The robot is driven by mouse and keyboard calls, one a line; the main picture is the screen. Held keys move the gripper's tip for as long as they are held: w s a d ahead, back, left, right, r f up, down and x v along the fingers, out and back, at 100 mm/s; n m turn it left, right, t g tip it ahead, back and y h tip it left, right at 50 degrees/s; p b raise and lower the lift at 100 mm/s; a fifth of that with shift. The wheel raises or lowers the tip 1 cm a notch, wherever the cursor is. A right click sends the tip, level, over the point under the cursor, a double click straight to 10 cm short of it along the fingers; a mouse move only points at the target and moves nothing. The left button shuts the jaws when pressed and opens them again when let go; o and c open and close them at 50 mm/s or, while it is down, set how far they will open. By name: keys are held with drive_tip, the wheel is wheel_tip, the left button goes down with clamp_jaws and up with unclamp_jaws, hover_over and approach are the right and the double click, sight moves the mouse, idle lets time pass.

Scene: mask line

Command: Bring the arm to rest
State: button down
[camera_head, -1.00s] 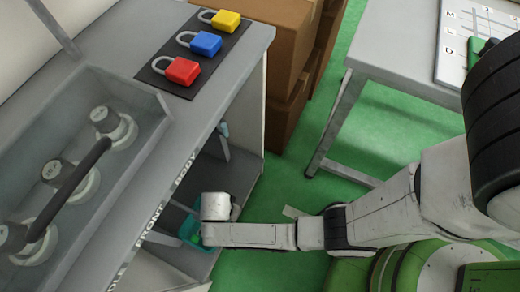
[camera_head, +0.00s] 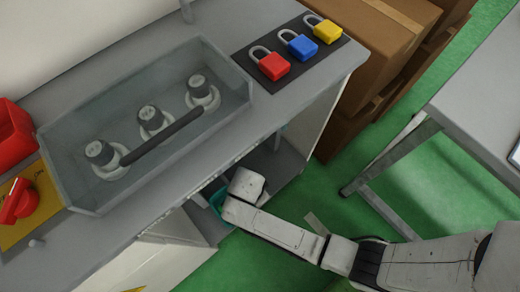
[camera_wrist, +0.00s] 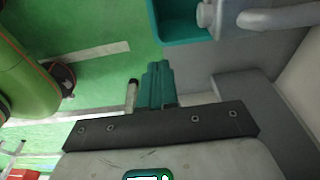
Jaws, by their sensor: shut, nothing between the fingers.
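My arm reaches in from the lower right in the head view, bent low beside the front of the grey bench (camera_head: 215,140). Its white end link hides my gripper there. In the wrist view my gripper (camera_wrist: 158,82) shows as teal fingers pressed together with nothing between them. The bin also shows partly in the head view (camera_head: 218,201), behind the end of my arm on the low shelf.
A clear tray (camera_head: 60,140) with several capped fittings lies on the bench, beside red, blue and yellow padlocks (camera_head: 271,67) on a black mat. Cardboard boxes (camera_head: 375,45) and a grey table (camera_head: 480,95) stand right. Green floor (camera_head: 330,190) is open between them.

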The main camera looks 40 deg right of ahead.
drive_tip(key=shift+a+r, duration=0.25)
drive_tip(key=shift+r, duration=0.8)
